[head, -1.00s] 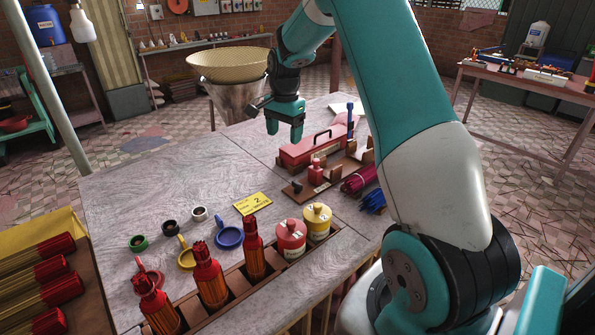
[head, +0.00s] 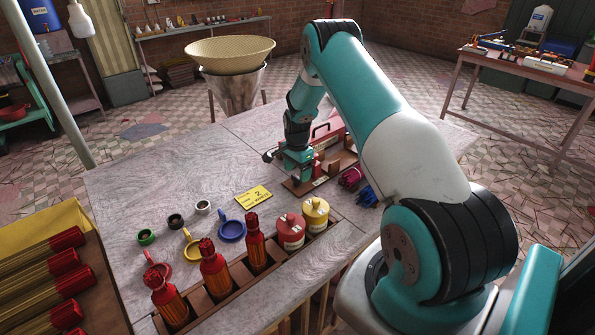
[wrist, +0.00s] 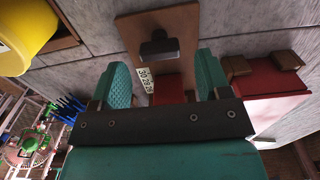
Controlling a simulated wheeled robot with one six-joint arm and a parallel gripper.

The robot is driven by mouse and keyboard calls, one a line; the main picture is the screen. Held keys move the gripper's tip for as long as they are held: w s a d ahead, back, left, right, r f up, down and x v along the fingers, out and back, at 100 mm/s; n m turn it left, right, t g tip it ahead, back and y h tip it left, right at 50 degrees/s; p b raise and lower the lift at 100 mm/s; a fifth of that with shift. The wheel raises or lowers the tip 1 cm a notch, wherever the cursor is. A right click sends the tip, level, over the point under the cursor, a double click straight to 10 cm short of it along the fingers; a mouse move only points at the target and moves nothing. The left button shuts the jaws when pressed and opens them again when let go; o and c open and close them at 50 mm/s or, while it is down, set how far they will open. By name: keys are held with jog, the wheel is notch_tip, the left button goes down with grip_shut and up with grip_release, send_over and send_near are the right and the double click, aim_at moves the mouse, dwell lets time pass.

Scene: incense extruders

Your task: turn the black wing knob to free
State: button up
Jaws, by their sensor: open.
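The black wing knob (wrist: 160,46) sits on a brown wooden board (wrist: 128,28) in the wrist view. It lies just beyond my fingertips, roughly in line with the gap between them. In the head view my gripper hides the knob, while the board's near end (head: 294,187) shows. My gripper (wrist: 164,76) is open, with teal pads either side and nothing held. It also shows in the head view (head: 297,176), low over the board. A red block (wrist: 168,88) with a white number scale (wrist: 146,80) beside it shows between the fingers. I cannot tell whether anything touches.
A red box with a handle (head: 327,134) stands behind my gripper. Magenta (head: 350,178) and blue bundles (head: 367,195) lie to the right. Yellow (head: 315,212) and red pots (head: 291,230) stand nearer, beside a yellow card (head: 253,196).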

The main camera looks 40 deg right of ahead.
jog(key=shift+f, duration=1.1)
jog(key=c, duration=0.9)
